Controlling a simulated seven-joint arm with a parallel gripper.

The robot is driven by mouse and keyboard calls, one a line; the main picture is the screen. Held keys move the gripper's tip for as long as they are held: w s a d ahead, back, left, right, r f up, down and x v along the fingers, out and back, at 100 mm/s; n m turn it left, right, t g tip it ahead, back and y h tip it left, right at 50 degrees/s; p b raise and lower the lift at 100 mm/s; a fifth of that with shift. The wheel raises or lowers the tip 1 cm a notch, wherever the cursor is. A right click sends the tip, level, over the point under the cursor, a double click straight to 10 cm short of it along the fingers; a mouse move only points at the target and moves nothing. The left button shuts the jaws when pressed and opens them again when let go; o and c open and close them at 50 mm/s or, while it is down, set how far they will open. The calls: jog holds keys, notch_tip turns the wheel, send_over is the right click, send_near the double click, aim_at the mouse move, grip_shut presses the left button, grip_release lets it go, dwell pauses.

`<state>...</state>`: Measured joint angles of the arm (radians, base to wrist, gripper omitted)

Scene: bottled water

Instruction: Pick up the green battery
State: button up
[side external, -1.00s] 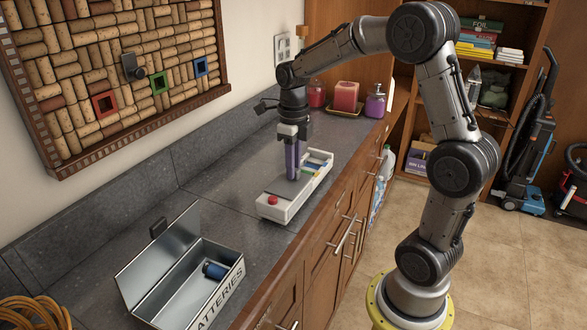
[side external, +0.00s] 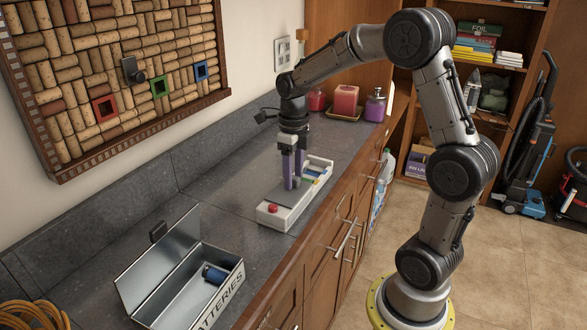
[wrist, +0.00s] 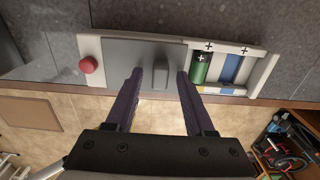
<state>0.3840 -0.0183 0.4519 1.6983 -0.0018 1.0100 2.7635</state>
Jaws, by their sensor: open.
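The green battery (wrist: 201,70) lies in the compartment of a white device (wrist: 262,75), just right of its grey cover (wrist: 115,50) in the wrist view. A small raised handle (wrist: 161,74) stands on the cover. My gripper (wrist: 159,75) is open, with its purple fingers either side of the handle; I cannot tell whether they touch it. In the side view my gripper (side external: 292,187) is low over the device (side external: 290,214), between its red button (side external: 272,208) and the compartment. The green battery is hard to make out there.
A blue battery (wrist: 231,68) lies beside the green one. An open metal box (side external: 160,300) labelled BATTERIES, holding a blue battery (side external: 214,274), stands at the front of the grey counter (side external: 215,195). Candles (side external: 346,99) and a purple bottle (side external: 375,106) are at the back.

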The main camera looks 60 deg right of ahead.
notch_tip(320, 180, up, 12)
jog(key=s+a+f+n+t, duration=0.1)
jog(key=s+a+n, duration=0.5)
jog(key=n, duration=1.1)
jog(key=s+a+f+n+t, duration=0.2)
jog(key=s+a+n+t, duration=0.2)
jog(key=n, duration=1.3)
jog(key=s+a, duration=0.3)
jog(key=s, duration=0.3)
jog(key=shift+s+a+f+n, duration=0.15)
jog(key=shift+s+a+n, duration=0.05)
jog(key=shift+s+n, duration=0.1)
jog(key=shift+o, duration=0.9)
jog(key=shift+s+a+f+n+t, duration=0.1)
jog(key=shift+s+f+n+t, duration=0.2)
jog(key=shift+n, duration=0.4)
jog(key=shift+r, duration=0.1)
